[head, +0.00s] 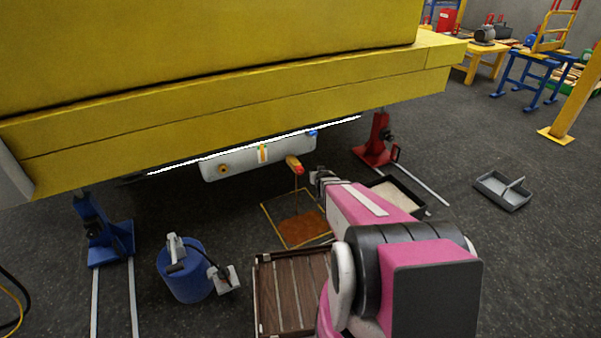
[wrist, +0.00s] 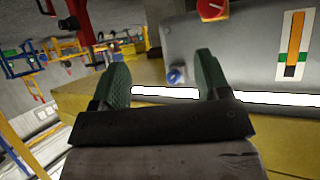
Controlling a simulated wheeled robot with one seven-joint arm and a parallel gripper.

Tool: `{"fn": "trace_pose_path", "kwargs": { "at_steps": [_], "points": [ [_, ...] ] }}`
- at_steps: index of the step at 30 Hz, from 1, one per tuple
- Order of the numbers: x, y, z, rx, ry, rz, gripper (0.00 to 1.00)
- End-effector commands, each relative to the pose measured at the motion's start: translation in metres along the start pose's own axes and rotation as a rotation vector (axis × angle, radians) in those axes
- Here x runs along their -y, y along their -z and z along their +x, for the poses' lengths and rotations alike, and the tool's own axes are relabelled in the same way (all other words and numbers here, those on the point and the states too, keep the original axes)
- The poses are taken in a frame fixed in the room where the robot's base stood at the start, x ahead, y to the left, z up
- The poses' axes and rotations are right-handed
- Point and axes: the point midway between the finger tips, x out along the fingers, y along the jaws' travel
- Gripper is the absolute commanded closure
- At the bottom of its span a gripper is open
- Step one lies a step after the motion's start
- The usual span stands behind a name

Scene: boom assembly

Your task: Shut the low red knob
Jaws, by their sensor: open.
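The low red knob (head: 294,163) sits at the lower right of a grey tank (head: 240,161) under the yellow boom. A thin brown stream runs down below it. The knob also shows at the top edge of the wrist view (wrist: 212,9), partly cut off. My gripper (head: 318,179) is just right of and slightly below the red knob, apart from it. In the wrist view its green-padded fingers (wrist: 163,65) are open with nothing held. A blue knob (wrist: 175,76) shows between and beyond the fingers; it is at the tank's upper right in the head view (head: 312,133).
The yellow boom (head: 230,110) hangs low above the tank. Blue (head: 108,230) and red (head: 377,145) stands are at either side. A brown puddle (head: 303,228), a slatted crate (head: 290,290), a blue bucket (head: 187,275) and a dark tray (head: 402,187) are on the floor.

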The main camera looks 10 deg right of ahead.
Motion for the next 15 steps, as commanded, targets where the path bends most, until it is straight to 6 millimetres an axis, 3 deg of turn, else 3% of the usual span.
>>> {"fn": "trace_pose_path", "kwargs": {
  "at_steps": [1, 6, 15],
  "points": [
    [0.000, -0.006, 0.021, -0.066, 0.037, 0.005, 0.31],
    [0.011, -0.020, 0.049, -0.276, 0.208, 0.027, 0.31],
    [0.029, -0.046, 0.058, -0.456, 0.446, 0.063, 0.31]
  ]
}}
